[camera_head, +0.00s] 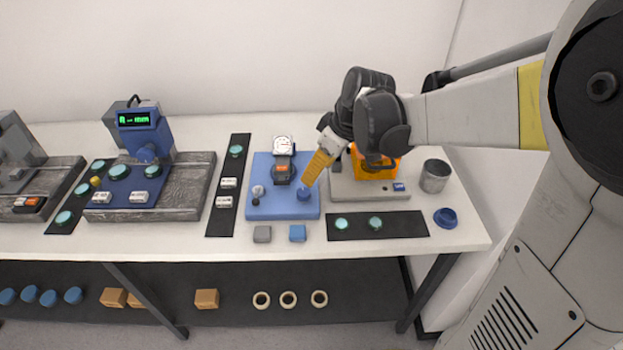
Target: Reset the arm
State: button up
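My arm reaches in from the right side of the head view, over the right part of the white table. Its black wrist joints are above the beige device. My gripper (309,181) is at the lower end of a tapered yellow-orange part that points down and left. It is over the right side of the blue base plate (267,211), close to a small blue knob (304,195). I cannot tell whether it touches the knob. The fingers are too small and too overlapped to show whether they are open or shut, and nothing clearly held shows.
A dial gauge (283,147) stands on the blue plate. The beige device (375,190) with an orange part (383,165) is just right of my gripper. A metal cup (434,176) and blue ring (445,217) are farther right. A blue instrument (146,135) stands left.

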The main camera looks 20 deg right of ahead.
jog(key=shift+s+d+r, duration=0.1)
jog(key=shift+r, duration=0.25)
jog(key=shift+s, duration=0.1)
jog(key=s+a+r+m+t+h, duration=0.1)
jog(key=s+r+m, duration=0.1)
jog(key=s, duration=0.6)
jog(key=s+a+r+m+t+h, duration=0.1)
jog(key=s+r+m+t, duration=0.1)
jog(key=s+m, duration=0.3)
jog(key=s, duration=0.3)
jog(key=shift+s+a+r+t+h, duration=0.2)
jog(key=shift+a+t+h, duration=0.1)
jog(key=shift+a+h, duration=0.1)
jog(key=shift+o, duration=0.2)
dwell(1.1)
